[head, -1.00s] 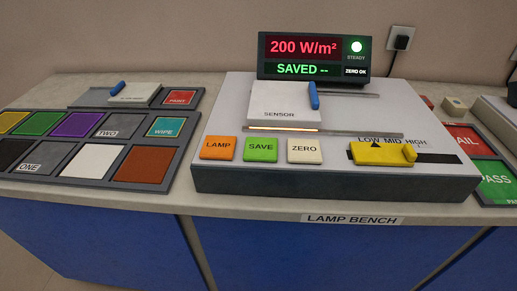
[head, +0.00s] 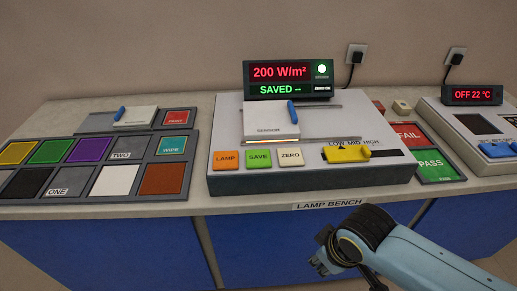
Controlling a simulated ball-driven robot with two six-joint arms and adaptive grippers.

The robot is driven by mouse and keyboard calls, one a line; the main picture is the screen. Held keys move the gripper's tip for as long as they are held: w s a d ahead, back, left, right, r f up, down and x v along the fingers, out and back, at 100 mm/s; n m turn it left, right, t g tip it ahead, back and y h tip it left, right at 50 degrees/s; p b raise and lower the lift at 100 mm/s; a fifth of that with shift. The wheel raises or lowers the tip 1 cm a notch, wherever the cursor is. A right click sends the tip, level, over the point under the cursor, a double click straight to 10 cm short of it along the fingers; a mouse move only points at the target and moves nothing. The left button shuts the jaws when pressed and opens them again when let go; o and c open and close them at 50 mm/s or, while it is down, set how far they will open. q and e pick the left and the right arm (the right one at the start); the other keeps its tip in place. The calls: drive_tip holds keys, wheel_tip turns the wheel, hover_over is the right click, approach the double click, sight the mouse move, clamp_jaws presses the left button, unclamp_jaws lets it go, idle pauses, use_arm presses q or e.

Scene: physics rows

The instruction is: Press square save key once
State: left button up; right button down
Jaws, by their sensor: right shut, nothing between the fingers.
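The green square SAVE key (head: 258,158) sits on the front of the white lamp bench box (head: 226,124), between the orange LAMP key (head: 226,160) and the cream ZERO key (head: 290,156). The display (head: 290,80) reads 200 W/m² and "SAVED --", with a lit STEADY light. My right gripper (head: 318,266) is shut and empty, below and in front of the bench edge, well apart from the SAVE key. My left gripper is not in view.
A yellow slider (head: 346,154) stands right of the keys. The sensor block (head: 270,121) with a blue handle sits behind them. A tray of coloured tiles (head: 72,196) lies left, FAIL and PASS pads (head: 434,165) right. The air above the keys is clear.

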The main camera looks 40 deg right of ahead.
wheel_tip(320, 180, up, 14)
drive_tip(key=w+a+n+t+p, duration=0.1)
drive_tip(key=w+n+p, duration=0.1)
drive_tip(key=w+p, duration=0.1)
use_arm(q)
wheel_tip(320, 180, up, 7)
drive_tip(key=p, duration=0.3)
use_arm(e)
wheel_tip(320, 180, up, 10)
drive_tip(key=f+n+t+y, duration=0.1)
drive_tip(key=n+t, duration=0.5)
drive_tip(key=n, duration=1.9)
hover_over(261, 156)
drive_tip(key=shift+r, duration=0.25)
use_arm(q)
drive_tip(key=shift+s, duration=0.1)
use_arm(e)
drive_tip(key=shift+f, duration=0.1)
wheel_tip(261, 156, down, 8)
drive_tip(key=b, duration=0.6)
drive_tip(key=shift+r+b, duration=0.25)
drive_tip(key=shift+b, duration=0.1)
use_arm(q)
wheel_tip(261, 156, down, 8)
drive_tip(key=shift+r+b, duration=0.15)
drive_tip(key=shift+b, duration=0.25)
use_arm(e)
drive_tip(key=shift+f, duration=0.55)
